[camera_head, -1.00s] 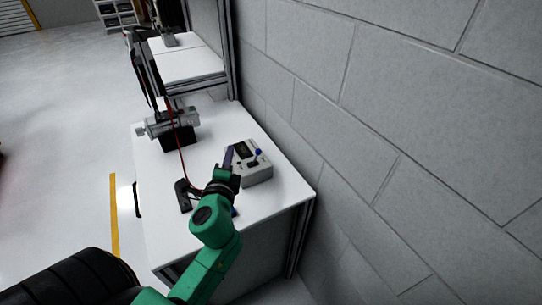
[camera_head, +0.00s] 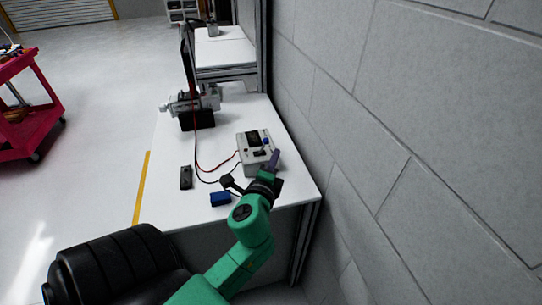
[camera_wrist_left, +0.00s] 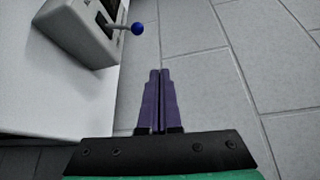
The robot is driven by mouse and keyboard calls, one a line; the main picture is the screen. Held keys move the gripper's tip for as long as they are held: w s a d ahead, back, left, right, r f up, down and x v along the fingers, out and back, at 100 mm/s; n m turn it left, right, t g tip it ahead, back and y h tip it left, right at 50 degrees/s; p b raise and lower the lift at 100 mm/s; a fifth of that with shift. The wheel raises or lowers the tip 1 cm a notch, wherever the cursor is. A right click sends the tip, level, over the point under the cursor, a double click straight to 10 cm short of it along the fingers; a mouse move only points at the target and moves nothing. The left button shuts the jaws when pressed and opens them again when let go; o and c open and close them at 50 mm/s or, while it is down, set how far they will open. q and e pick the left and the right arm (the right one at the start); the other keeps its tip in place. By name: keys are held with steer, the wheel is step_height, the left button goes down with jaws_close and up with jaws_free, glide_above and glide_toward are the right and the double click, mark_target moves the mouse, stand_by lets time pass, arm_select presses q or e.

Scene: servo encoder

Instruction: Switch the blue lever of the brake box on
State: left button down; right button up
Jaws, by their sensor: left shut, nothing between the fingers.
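The brake box (camera_head: 249,158) is a light grey box on the white table, with a dark panel on its face. Its lever has a blue knob (camera_head: 266,141) on the right side of the box. In the left wrist view the box (camera_wrist_left: 75,22) is at the upper left, and the blue knob (camera_wrist_left: 137,28) sticks out to the right on a thin stem. My left gripper (camera_head: 276,153) is at the box's right front edge. Its purple fingers (camera_wrist_left: 159,72) are shut and empty, below and right of the knob and apart from it. My right gripper is not in view.
The grey block wall (camera_head: 350,130) stands close along the table's right side. A blue block (camera_head: 220,199), a black device (camera_head: 186,177) and red and black cables lie left of the box. A grey machine on a black base (camera_head: 197,119) stands farther back.

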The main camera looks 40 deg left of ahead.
mark_target(264, 145)
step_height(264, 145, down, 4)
steer(key=b, duration=0.2)
arm_select(q)
steer(key=w+a+f+p, duration=0.1)
steer(key=w+a, duration=0.1)
steer(key=w+a+f+p, duration=0.1)
steer(key=w+a, duration=0.1)
steer(key=w+a+f+p, duration=0.1)
steer(key=w+a, duration=0.1)
steer(key=w, duration=0.1)
steer(key=shift+w+f+p, duration=0.1)
steer(key=shift+f+p, duration=0.3)
steer(key=shift+s+a, duration=0.25)
steer(key=shift+s, duration=0.1)
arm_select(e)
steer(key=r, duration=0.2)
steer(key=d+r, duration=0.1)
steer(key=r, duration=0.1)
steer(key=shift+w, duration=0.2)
arm_select(q)
steer(key=shift+w+f, duration=0.1)
steer(key=shift+w, duration=0.05)
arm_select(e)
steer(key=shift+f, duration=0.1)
